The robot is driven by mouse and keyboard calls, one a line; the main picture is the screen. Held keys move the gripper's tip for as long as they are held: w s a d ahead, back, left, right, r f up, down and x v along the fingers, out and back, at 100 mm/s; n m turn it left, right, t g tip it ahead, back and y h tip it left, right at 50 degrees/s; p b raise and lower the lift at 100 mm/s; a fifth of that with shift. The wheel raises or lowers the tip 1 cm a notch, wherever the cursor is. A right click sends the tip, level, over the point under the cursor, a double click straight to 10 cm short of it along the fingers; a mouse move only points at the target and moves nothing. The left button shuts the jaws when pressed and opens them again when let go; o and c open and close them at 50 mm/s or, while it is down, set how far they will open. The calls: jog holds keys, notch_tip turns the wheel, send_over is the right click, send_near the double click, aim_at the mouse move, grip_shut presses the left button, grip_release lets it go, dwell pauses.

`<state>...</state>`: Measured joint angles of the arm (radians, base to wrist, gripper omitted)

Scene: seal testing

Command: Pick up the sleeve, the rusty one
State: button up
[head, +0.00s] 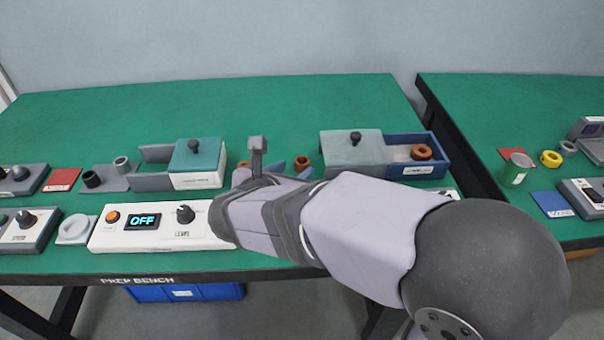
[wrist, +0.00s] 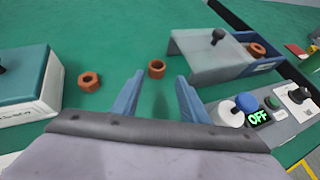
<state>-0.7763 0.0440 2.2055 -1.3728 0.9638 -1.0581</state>
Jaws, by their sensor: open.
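Three rusty orange-brown sleeves show in the wrist view. One sleeve (wrist: 156,69) stands on the green bench just beyond my fingertips, in line with the gap between them. A second sleeve (wrist: 88,82) stands to its left, near the teal-lidded box. A third sleeve (wrist: 257,50) is in the blue open section of the right box. In the head view the middle sleeve (head: 302,162) is visible, the third (head: 421,152) sits in the blue section, and the left one (head: 244,163) is mostly hidden by my arm. My gripper (wrist: 159,80) is open and empty, with blue fingers.
The teal-lidded box (head: 197,163) is left of my gripper; the grey-lidded box (head: 352,153) is right. A white control panel (head: 150,228) reading OFF is near the front edge. The bench behind is clear.

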aim_at(306, 160)
jog(key=shift+w, duration=0.1)
jog(key=shift+b+x, duration=0.45)
jog(key=shift+x, duration=3.15)
jog(key=c, duration=0.9)
